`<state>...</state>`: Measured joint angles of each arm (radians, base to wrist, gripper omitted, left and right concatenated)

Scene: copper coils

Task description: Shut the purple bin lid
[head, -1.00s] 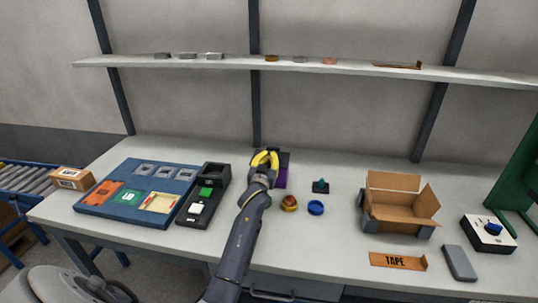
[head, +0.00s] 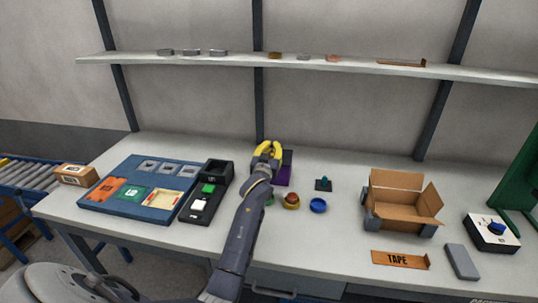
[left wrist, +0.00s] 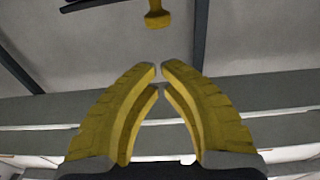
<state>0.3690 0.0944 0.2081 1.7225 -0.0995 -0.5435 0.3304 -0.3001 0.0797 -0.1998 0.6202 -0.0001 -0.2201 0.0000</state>
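The purple bin (head: 283,177) stands near the back of the bench, partly hidden behind my left gripper and forearm. A dark panel (head: 288,157), which may be its lid, shows at the bin's back right; I cannot tell its angle. My left gripper (head: 267,146) is in front of and above the bin, its yellow fingers curved together. In the left wrist view, the gripper's fingertips (left wrist: 159,68) almost meet with nothing between them. A yellow knob-like piece (left wrist: 157,17) shows beyond them at the top. My right gripper is not in view.
A red button (head: 291,200), a blue ring (head: 318,205) and a small dark block with a teal top (head: 323,184) are right of my forearm. An open cardboard box (head: 402,204) stands further right. A blue tray (head: 112,205) and dark stand (head: 190,213) are left.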

